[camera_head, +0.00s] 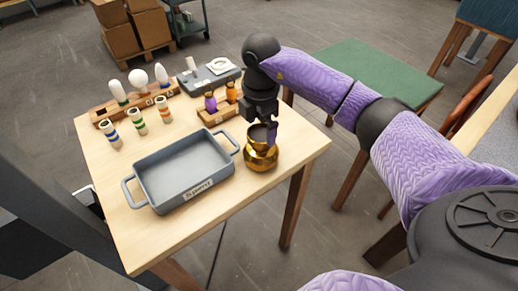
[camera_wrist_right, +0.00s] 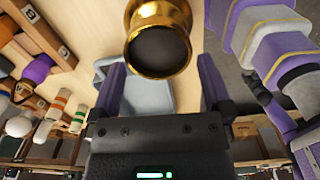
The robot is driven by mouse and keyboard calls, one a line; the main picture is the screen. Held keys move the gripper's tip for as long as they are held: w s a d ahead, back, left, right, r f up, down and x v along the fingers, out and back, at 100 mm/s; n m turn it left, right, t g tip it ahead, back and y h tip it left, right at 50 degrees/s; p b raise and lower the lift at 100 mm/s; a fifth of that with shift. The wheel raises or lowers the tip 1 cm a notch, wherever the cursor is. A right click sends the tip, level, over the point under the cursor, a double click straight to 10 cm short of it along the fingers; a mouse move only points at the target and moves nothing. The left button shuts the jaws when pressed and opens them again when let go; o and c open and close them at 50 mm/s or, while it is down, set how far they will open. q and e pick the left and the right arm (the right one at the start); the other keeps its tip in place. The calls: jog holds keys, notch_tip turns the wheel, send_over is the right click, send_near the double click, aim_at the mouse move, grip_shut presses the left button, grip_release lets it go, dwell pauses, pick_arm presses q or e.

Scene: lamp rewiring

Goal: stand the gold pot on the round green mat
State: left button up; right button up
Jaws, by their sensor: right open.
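The gold pot (camera_head: 261,158) stands upright near the right edge of the wooden table, just right of the grey tray. My right gripper (camera_head: 268,132) reaches down over the pot's mouth. In the right wrist view, the pot (camera_wrist_right: 160,62) shows its round rim and dark inside between and beyond the two fingertips. That gripper is open, with a gap visible on either side of the pot. I cannot make out a round green mat in either view. My left gripper is not in view.
A grey two-handled tray (camera_head: 183,171) fills the table's front middle. Behind it are a rack of bulbs (camera_head: 134,102), striped cylinders (camera_head: 136,122), a holder with purple and orange pieces (camera_head: 218,111) and a grey device (camera_head: 208,77). A green-topped table (camera_head: 385,72) stands beyond.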

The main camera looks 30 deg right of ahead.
aim_at(261, 136)
jog(key=f, duration=0.2)
jog(key=f+b, duration=0.1)
jog(key=f, duration=0.2)
jog(key=shift+w+d+f, duration=0.1)
jog(key=shift+d, duration=0.1)
jog(key=shift+r, duration=0.2)
grip_shut()
